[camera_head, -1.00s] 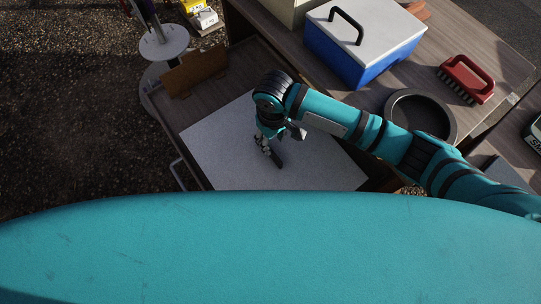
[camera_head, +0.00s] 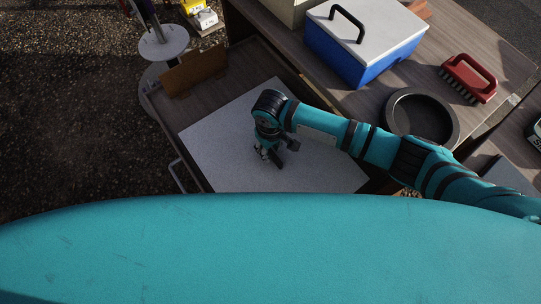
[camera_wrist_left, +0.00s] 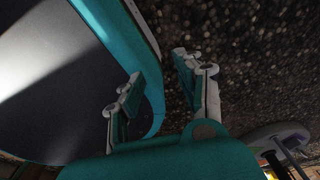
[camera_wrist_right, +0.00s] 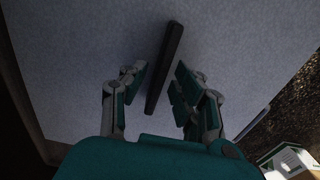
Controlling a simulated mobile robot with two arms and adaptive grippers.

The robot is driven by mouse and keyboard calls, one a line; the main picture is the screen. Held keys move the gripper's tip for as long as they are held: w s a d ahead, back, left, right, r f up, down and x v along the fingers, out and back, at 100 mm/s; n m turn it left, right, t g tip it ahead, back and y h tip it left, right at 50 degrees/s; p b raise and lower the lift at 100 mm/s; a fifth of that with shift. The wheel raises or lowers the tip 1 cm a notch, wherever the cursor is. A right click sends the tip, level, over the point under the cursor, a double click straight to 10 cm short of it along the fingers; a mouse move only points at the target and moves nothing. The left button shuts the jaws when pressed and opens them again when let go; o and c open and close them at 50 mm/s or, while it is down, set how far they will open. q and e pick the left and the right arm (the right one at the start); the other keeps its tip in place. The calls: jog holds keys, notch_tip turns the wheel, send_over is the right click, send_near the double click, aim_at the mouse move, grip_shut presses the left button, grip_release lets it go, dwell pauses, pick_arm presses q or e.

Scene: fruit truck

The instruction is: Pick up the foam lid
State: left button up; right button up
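The foam lid (camera_head: 220,140) is a large, flat, pale grey sheet lying over the compartment at the middle of the head view. It fills much of the right wrist view (camera_wrist_right: 75,60). A dark bar-shaped handle (camera_wrist_right: 165,68) stands out on it. My right gripper (camera_head: 270,155) is low over the lid at the handle. In the right wrist view my right gripper (camera_wrist_right: 160,75) is open, with one finger on each side of the handle and gaps visible. My left gripper (camera_wrist_left: 158,78) is open and empty in the left wrist view, away from the lid; the head view does not show it.
A blue cooler (camera_head: 345,57) with a white top stands on the wooden counter behind. A dark round pan (camera_head: 421,117) and a red brush (camera_head: 469,77) are to the right, near my right arm. A wooden board (camera_head: 194,71) is at the compartment's far left. Gravel ground lies left.

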grip_shut()
jog(key=shift+r, duration=0.15)
